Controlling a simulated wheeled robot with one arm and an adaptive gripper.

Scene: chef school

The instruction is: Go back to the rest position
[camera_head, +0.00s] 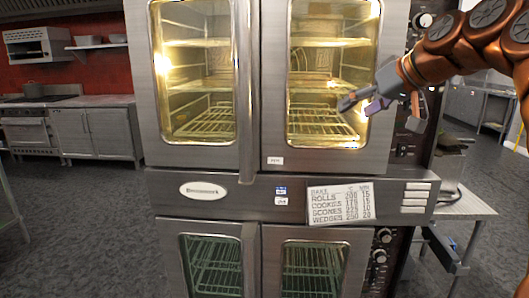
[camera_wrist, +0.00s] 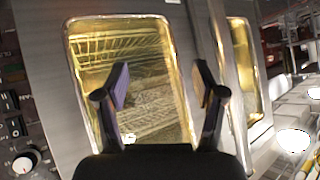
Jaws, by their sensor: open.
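My gripper (camera_head: 377,103) is at the right in the head view, in front of the right glass door of the upper oven. In the wrist view my gripper (camera_wrist: 166,88) shows two fingers spread apart with nothing between them. The upper oven's right door (camera_head: 275,120) is shut, and lit wire racks show through its glass. The same door glass fills the middle of the wrist view (camera_wrist: 140,45). My orange arm (camera_head: 440,65) comes in from the upper right. I cannot tell whether the fingers touch the door.
A lower oven (camera_head: 255,232) with dark racks stands below, its doors shut. Control knobs (camera_head: 424,20) line the oven's right side. A metal table (camera_head: 470,207) stands at the right. Open grey floor (camera_head: 85,220) lies at the left, before a steel cabinet (camera_head: 95,132).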

